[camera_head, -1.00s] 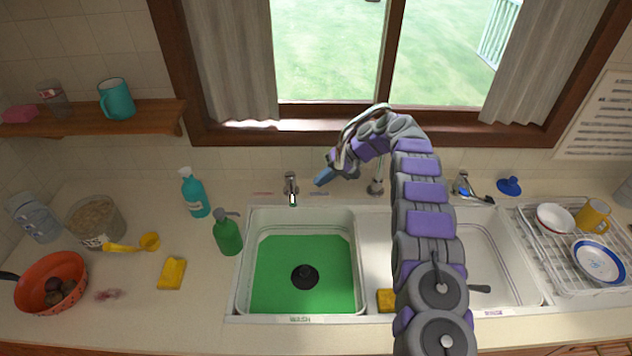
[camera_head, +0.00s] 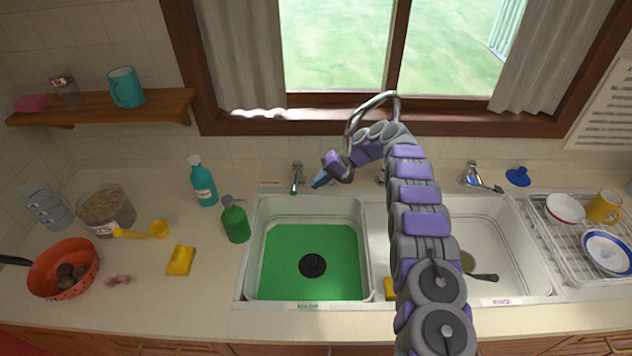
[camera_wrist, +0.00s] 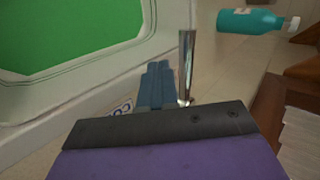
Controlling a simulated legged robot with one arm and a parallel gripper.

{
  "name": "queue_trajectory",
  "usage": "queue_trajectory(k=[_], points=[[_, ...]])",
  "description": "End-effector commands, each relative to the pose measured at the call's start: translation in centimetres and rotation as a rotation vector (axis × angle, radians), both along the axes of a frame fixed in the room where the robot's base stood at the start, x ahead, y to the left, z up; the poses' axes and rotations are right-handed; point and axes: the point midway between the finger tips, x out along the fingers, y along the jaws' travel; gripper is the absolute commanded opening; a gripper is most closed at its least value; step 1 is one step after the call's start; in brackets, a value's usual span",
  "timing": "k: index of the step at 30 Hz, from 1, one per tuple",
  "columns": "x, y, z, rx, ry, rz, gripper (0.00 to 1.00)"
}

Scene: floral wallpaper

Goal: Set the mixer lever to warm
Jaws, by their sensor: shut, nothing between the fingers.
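The mixer lever (camera_head: 297,178) is a short silver handle on the counter behind the left, green-floored basin (camera_head: 362,240). It points roughly forward, with a reddish label (camera_head: 270,183) to its left. My gripper (camera_head: 317,181) has blue fingers, is shut and empty, and sits close to the lever's right side. In the wrist view, the shut fingers (camera_wrist: 156,82) stand beside the silver lever (camera_wrist: 185,65); whether they touch cannot be told. A blue-lettered label (camera_wrist: 121,108), partly hidden, shows beside the fingers.
A tall curved spout (camera_head: 382,98) rises behind my arm. A green soap bottle (camera_head: 235,221) and teal bottle (camera_head: 203,183) stand left of the lever. Another tap (camera_head: 473,174) stands behind the right basin (camera_head: 508,240). The window sill (camera_head: 330,128) is behind.

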Motion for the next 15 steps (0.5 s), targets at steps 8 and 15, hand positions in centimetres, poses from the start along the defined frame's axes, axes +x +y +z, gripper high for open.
queue_trajectory(k=[8, 15], points=[[-0.4, 1.7, 0.0, -0.004, 0.005, -0.049, 0.0], [-0.8, 1.5, 0.1, 0.001, 0.004, -0.102, 0.0]])
